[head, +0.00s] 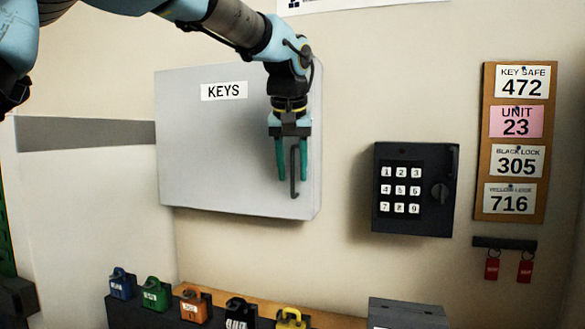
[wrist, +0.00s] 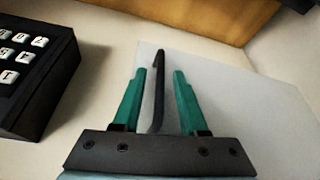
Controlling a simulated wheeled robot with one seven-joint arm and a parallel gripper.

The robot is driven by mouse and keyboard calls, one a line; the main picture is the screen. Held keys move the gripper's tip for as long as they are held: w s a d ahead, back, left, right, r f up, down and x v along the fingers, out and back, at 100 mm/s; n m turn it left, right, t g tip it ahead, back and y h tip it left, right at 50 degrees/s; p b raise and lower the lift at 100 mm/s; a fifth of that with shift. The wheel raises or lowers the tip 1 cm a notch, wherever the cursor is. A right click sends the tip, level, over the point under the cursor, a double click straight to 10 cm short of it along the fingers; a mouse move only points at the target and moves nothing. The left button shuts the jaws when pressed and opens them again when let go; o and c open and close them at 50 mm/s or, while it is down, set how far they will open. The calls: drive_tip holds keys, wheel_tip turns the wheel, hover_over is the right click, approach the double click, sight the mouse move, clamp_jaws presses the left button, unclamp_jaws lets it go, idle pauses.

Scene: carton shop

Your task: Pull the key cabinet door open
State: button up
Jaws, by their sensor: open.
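The key cabinet (head: 215,140) is a pale grey wall box labelled KEYS, and its door looks shut in the head view. Its dark bar handle (head: 295,172) stands upright near the door's right edge. My gripper (head: 291,178) has green fingers pointing down in front of the door. In the wrist view the open fingers (wrist: 157,72) stand on either side of the handle (wrist: 158,90), with a gap showing on each side. The cabinet door (wrist: 235,105) fills the right of that view. I cannot tell how deep the handle sits between the fingers.
A black keypad safe (head: 415,188) is on the wall right of the cabinet; it also shows in the wrist view (wrist: 40,85). A board (head: 514,140) of number cards and red-tagged keys (head: 492,266) are further right. Several coloured padlocks (head: 195,304) stand on a rack below.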

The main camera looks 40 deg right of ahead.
clamp_jaws()
idle(1.4)
